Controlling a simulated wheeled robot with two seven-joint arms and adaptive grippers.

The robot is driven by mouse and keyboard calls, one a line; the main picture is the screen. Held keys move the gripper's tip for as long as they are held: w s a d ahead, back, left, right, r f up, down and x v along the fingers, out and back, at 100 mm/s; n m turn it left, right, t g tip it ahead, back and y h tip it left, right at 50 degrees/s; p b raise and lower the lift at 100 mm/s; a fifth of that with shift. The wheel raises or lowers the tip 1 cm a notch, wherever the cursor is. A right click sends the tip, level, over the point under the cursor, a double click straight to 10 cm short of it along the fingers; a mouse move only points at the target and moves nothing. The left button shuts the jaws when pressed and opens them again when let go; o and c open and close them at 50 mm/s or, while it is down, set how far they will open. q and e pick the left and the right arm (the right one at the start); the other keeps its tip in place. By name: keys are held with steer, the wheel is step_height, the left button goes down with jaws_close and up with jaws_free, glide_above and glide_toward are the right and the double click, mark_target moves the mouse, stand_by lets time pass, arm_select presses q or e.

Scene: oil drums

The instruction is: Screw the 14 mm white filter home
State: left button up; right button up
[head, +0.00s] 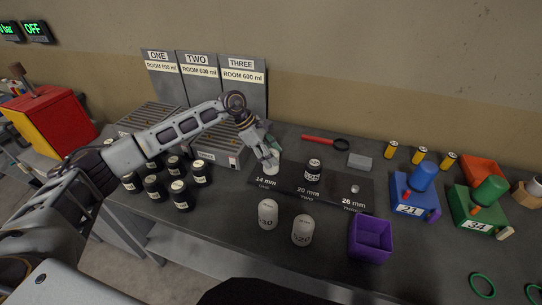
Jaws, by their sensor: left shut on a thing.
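My left gripper (268,158) reaches in from the left and points down at the dark plate (290,187), over its spot marked 14 mm. It is shut on a white filter (271,169), which looks upright at that spot. The fingers partly hide the filter, and I cannot tell whether its base is seated. A small bare metal stub (355,188) shows at the 26 mm spot. My right gripper is not in view.
Two white canisters (268,213) (302,230) stand in front of the plate, with a purple bin (370,238) to their right. Several black canisters (180,195) stand at left. Blue (415,190) and green (478,209) devices are at right.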

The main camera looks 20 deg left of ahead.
arm_select(q)
steer(key=shift+w+f+m+g+b, duration=0.1)
steer(key=shift+m+g+b, duration=1)
steer(key=shift+m+b, duration=0.75)
steer(key=shift+m+g+b, duration=0.4)
steer(key=shift+m+g, duration=0.1)
steer(key=shift+m, duration=0.55)
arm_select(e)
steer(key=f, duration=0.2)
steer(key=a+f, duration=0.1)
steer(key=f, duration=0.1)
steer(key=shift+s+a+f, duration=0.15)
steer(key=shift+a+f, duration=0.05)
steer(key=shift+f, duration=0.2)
